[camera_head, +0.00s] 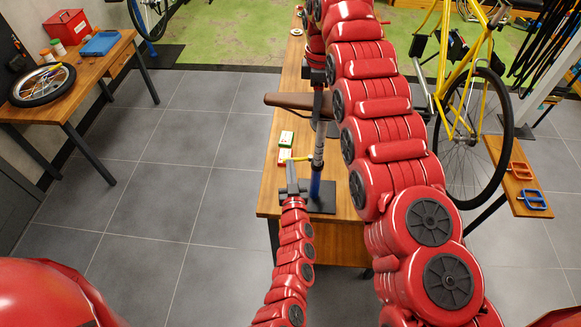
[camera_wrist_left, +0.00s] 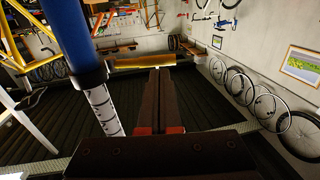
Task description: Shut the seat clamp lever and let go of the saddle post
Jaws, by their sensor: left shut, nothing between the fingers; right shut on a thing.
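The blue seat tube (camera_head: 315,185) stands upright on a dark base, with the silver saddle post (camera_head: 319,140) in it and the brown saddle (camera_head: 300,101) on top. The gold clamp lever (camera_head: 296,159) sticks out left from the collar. In the left wrist view the lever (camera_wrist_left: 145,63) points sideways from the black collar (camera_wrist_left: 89,77), between the blue tube (camera_wrist_left: 68,35) and the marked post (camera_wrist_left: 104,110). My left gripper (camera_head: 292,166) is shut and empty, its tips (camera_wrist_left: 158,72) close to the lever; contact is unclear. My right gripper (camera_head: 318,78) is shut on the post near the saddle, partly hidden.
My right arm covers the bench's right side. A yellow bicycle (camera_head: 462,80) stands at right. The tiled floor to the left is clear.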

